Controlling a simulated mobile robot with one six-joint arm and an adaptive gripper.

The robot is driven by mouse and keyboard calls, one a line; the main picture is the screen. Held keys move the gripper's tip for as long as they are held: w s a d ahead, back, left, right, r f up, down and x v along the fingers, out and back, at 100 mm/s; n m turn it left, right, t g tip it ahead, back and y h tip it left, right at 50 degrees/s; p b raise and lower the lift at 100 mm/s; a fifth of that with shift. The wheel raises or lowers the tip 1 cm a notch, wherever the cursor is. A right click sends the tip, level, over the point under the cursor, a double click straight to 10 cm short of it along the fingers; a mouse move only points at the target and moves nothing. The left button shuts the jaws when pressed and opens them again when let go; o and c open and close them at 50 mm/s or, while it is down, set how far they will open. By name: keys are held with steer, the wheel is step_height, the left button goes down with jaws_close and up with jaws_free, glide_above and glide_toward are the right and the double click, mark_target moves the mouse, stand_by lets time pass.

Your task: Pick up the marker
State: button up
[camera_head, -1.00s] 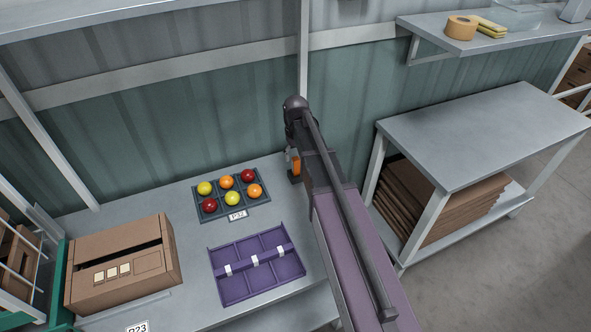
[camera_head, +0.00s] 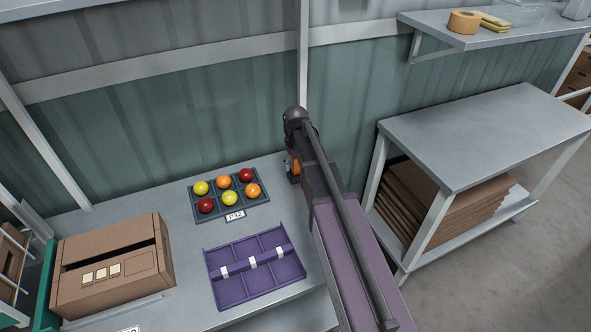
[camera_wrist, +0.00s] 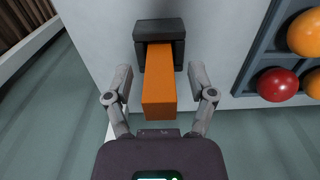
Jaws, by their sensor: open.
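The marker (camera_wrist: 159,92) is an orange, square-sided bar, its far end in a dark block-shaped holder or cap (camera_wrist: 159,46); I cannot tell which. It lies centrally in the wrist view, pointing toward my palm. My gripper (camera_wrist: 160,76) is open, with one grey finger on each side of the marker and a visible gap on both sides. In the head view a small orange part of the marker (camera_head: 293,164) shows at the bench's back right, partly behind my arm. My fingers are hidden there.
A dark tray (camera_head: 198,214) of red, orange and yellow tomatoes stands left of the marker. A purple divided tray (camera_head: 230,291) is nearer. A cardboard box (camera_head: 115,265) stands at the left. A corrugated wall is behind the bench; a metal table (camera_head: 470,135) stands right.

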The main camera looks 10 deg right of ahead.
stand_by(0.3)
jaws_close()
steer(key=shift+r, duration=0.15)
stand_by(0.3)
step_height(320, 180, up, 3)
steer(key=p, duration=0.3)
steer(key=s+a+r+p, duration=0.1)
steer(key=s+a, duration=0.1)
steer(key=s, duration=0.5)
steer(key=s+a+p, duration=0.1)
steer(key=s+a, duration=0.2)
steer(key=s, duration=0.5)
steer(key=shift+r, duration=0.35)
steer(key=shift+s+r, duration=0.1)
steer(key=shift+r+p, duration=2.45)
steer(key=shift+p, duration=0.1)
steer(key=shift+s+a, duration=0.1)
steer(key=shift+s, duration=0.05)
